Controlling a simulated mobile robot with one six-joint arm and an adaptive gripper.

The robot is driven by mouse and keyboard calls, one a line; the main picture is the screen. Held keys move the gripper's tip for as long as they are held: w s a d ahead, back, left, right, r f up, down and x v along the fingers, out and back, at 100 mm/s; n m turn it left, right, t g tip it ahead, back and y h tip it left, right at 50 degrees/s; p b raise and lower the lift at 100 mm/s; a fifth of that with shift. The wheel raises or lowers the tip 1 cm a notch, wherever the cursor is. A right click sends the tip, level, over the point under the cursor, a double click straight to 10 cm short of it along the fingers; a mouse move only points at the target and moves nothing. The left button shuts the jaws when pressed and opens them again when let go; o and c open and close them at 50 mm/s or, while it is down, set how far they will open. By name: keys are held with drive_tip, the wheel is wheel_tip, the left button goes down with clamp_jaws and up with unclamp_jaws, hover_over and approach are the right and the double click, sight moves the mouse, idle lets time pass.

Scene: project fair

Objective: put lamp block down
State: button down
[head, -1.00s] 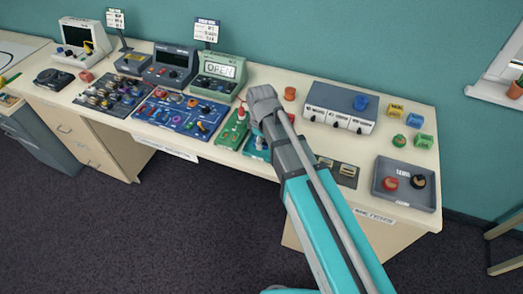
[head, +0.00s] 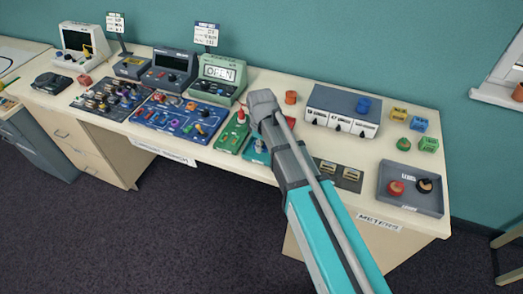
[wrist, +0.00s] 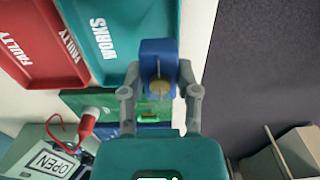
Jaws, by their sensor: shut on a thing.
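The lamp block (wrist: 158,52) is blue with a pale yellowish round part on its near side. My gripper (wrist: 160,92) is shut on it in the wrist view, one finger on each side. In that view the block overlaps the near end of the teal WORKS tray (wrist: 104,62); I cannot tell its height above the table. The red FAULTY tray (wrist: 60,68) lies left of the teal one. In the head view my arm hides the gripper, the block and most of both trays; a bit of the teal tray (head: 256,152) shows.
A green board (wrist: 75,100) and a red probe (wrist: 85,122) lie close to my gripper. The green meter (head: 217,78) reads OPEN. A grey drawer box (head: 342,110), small coloured blocks and a grey tray (head: 412,202) stand to the right.

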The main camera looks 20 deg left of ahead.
sight(261, 158)
drive_tip(key=shift+w+a+f+b, duration=0.2)
drive_tip(key=shift+w+f+b, duration=0.3)
drive_tip(key=shift+f, duration=0.2)
drive_tip(key=shift+s+f+b, duration=0.15)
drive_tip(key=shift+f+b, duration=1.15)
drive_tip(key=shift+b, duration=0.1)
drive_tip(key=shift+d+f+b, duration=0.1)
drive_tip(key=shift+f+b, duration=0.5)
drive_tip(key=shift+c, duration=1.7)
unclamp_jaws()
drive_tip(key=shift+s, duration=0.1)
drive_tip(key=shift+r+p, duration=0.25)
drive_tip(key=shift+p, duration=0.05)
wheel_tip(261, 158, up, 13)
drive_tip(key=p, duration=1.2)
drive_tip(key=shift+f+p, duration=0.1)
drive_tip(key=shift+p, duration=0.25)
